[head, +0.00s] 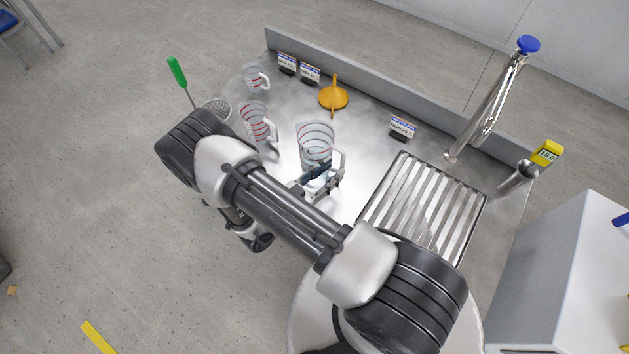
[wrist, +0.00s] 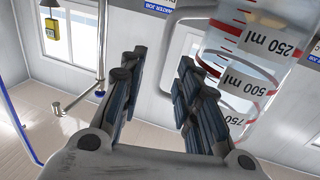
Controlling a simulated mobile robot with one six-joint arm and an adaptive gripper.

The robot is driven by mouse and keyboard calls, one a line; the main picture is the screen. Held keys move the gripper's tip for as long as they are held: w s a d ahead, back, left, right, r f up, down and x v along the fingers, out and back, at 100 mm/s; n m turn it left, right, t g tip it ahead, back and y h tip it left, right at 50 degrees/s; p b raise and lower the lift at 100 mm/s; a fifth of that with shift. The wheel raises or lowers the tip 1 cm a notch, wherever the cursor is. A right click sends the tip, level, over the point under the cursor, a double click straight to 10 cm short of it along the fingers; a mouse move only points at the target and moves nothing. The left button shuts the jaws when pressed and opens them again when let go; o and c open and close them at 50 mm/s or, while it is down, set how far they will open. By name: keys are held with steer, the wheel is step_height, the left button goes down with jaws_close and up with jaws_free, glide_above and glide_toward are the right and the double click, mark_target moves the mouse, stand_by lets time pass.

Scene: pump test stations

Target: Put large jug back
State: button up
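The large clear jug (head: 314,138) with red marks stands on the steel counter (head: 375,160), in front of the orange funnel. Its handle (head: 341,157) points right, towards my gripper (head: 322,182), which is close by at its near side. In the wrist view the jug (wrist: 245,65) fills the upper right, upside down, with 250, 500 and 750 ml marks. Its handle (wrist: 174,30) shows just past the fingertips. My gripper (wrist: 158,85) is open, with a clear gap between the blue-padded fingers and nothing visibly clamped. My arm hides part of the counter.
A medium jug (head: 255,121) and a small jug (head: 254,78) stand to the left. An orange funnel (head: 333,96) and label stands (head: 402,127) line the back. A ribbed drain grate (head: 425,205) and tall steel tap (head: 490,105) are right; a green-handled tool (head: 177,73) is left.

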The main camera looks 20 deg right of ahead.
steer(key=v, duration=0.6)
steer(key=w+a+r+n+t+y, duration=0.1)
steer(key=w+a+r+y, duration=0.3)
steer(key=w, duration=0.4)
steer(key=w+a+r+t+y, duration=0.1)
steer(key=w+a+r+y, duration=0.1)
steer(key=w+a+y, duration=0.5)
steer(key=w+a+r+n+y, duration=0.1)
steer(key=a+r+n+y, duration=0.15)
steer(key=r, duration=0.65)
steer(key=w+a+r+n+y, duration=0.15)
steer(key=r+y, duration=0.25)
steer(key=r, duration=0.5)
steer(key=s+d+r+n+g+y, duration=0.1)
steer(key=s+d+r+n, duration=0.1)
steer(key=s+r+n, duration=0.3)
steer(key=s+d+r, duration=0.2)
steer(key=s, duration=0.6)
steer(key=s+d+r+n+g+y, duration=0.1)
steer(key=s+d+r+n, duration=0.25)
steer(key=s, duration=0.25)
steer(key=s+d+g+h, duration=0.1)
steer(key=s+d+h, duration=0.1)
steer(key=s+d, duration=0.4)
steer(key=s, duration=0.5)
steer(key=shift+s+d+f+g+p, duration=0.15)
steer(key=shift+s+f+g+p, duration=0.1)
steer(key=shift+g+p, duration=0.1)
steer(key=shift+n+h, duration=0.25)
